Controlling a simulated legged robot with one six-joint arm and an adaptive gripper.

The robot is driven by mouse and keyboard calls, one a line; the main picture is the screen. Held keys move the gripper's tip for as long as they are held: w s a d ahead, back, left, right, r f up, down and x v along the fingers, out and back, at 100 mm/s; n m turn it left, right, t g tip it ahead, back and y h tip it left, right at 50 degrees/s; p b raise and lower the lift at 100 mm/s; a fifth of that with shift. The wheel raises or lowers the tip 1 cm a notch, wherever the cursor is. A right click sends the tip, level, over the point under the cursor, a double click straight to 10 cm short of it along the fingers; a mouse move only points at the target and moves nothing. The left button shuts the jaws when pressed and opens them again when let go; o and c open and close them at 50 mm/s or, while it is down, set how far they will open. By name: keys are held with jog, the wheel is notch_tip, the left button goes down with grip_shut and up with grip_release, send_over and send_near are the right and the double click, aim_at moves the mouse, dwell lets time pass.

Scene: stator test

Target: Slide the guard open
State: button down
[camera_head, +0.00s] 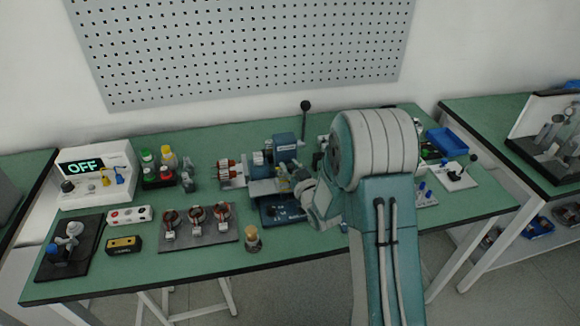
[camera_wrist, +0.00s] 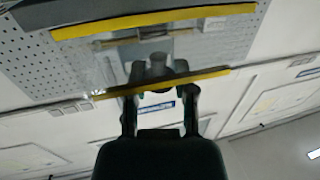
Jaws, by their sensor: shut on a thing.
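The guard, a see-through panel with yellow edge strips (camera_wrist: 205,76), fills the upper middle of the wrist view. A grey knob (camera_wrist: 158,68) shows at the guard, between the dark fingers of my gripper (camera_wrist: 158,78). My gripper is shut on this knob, which I take as the guard's handle; the exact contact is partly hidden. In the head view the blue bench machine (camera_head: 285,149) stands mid-table, and my gripper (camera_head: 291,180) is at its front right side. The guard is too small and covered to make out clearly there.
A dark plate with several copper-wound stators (camera_head: 228,236) lies left of the machine. A small jar with a tan top (camera_head: 253,238) stands at the front edge. A white box reading OFF (camera_head: 97,172) is at far left, a blue tray (camera_head: 447,142) at right.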

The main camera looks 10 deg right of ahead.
jog(key=shift+a, duration=2.25)
jog(key=shift+c, duration=2.1)
grip_release()
jog(key=shift+w, duration=0.1)
jog(key=shift+d, duration=0.1)
jog(key=v, duration=1.2)
